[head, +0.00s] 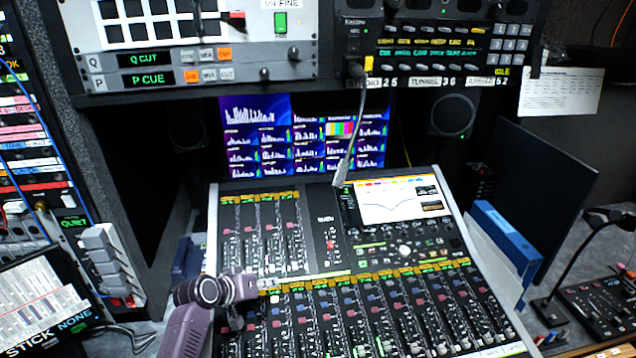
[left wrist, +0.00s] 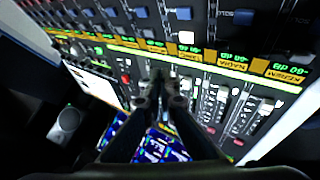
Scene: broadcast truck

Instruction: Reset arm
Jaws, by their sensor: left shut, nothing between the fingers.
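My left arm rises from the bottom edge in the head view. My left gripper (head: 262,284) is over the left part of the sloping mixing console (head: 318,235), near the yellow label strip between its upper and lower banks. In the left wrist view, the left gripper (left wrist: 160,82) has its dark fingers together with nothing between them. The console (left wrist: 215,55) lies beyond the fingertips, with faders, buttons and yellow labels. I cannot tell whether the fingertips touch it. My right gripper is in neither view.
The console's touchscreen (head: 398,200) and a wall monitor (head: 255,140) stand behind. A gooseneck (head: 351,135) hangs from the upper rack. A blue binder (head: 507,240) stands at the right. A grey box of switches (head: 108,262) and a tilted label panel (head: 40,300) are at the left.

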